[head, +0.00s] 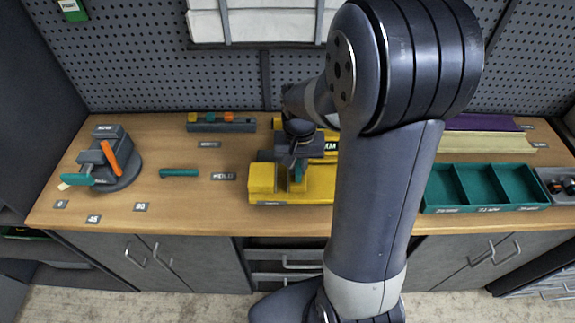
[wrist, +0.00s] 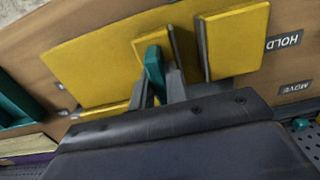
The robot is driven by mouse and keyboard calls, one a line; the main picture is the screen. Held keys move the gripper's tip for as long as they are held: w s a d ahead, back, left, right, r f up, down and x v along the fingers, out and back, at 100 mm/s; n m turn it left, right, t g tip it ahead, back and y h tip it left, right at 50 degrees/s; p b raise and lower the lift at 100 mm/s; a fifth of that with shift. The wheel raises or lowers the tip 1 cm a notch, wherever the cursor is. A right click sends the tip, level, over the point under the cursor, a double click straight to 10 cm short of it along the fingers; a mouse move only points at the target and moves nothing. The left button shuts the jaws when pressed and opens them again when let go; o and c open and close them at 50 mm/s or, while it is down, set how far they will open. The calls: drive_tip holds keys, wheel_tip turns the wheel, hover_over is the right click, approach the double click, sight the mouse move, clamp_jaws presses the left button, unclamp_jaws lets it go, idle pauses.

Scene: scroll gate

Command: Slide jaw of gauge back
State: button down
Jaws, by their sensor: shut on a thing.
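The yellow gauge (head: 262,180) lies on the bench near its front edge, partly hidden by my arm in the head view. In the wrist view it shows as a wide yellow body (wrist: 95,60) and a yellow end block (wrist: 237,40) with a dark strip along its edge. A narrower yellow piece (wrist: 150,40), seemingly the sliding jaw, carries a teal tab (wrist: 154,70). My gripper (wrist: 160,85) is shut on the teal tab. In the head view my gripper (head: 297,163) is over the gauge, left of my forearm. A gap shows between the jaw and the end block.
A grey clamp-like device (head: 117,165) with an orange lever stands at the left. A teal bar (head: 179,173) lies between it and the gauge. A small grey rack (head: 222,126) is at the back. A teal divided tray (head: 485,186) is right of my arm.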

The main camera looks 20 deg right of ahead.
drive_tip(key=d, duration=0.2)
drive_tip(key=s+d, duration=0.1)
drive_tip(key=d, duration=0.1)
drive_tip(key=s+d, duration=0.1)
drive_tip(key=d, duration=0.2)
drive_tip(key=shift+s+d, duration=0.1)
drive_tip(key=shift+s, duration=0.05)
drive_tip(key=c, duration=1.5)
unclamp_jaws()
drive_tip(key=shift+d, duration=0.2)
drive_tip(key=shift+o, duration=0.5)
drive_tip(key=shift+a, duration=0.1)
drive_tip(key=shift+r, duration=0.1)
drive_tip(key=shift+r, duration=0.35)
wheel_tip(320, 180, up, 10)
drive_tip(key=b, duration=0.1)
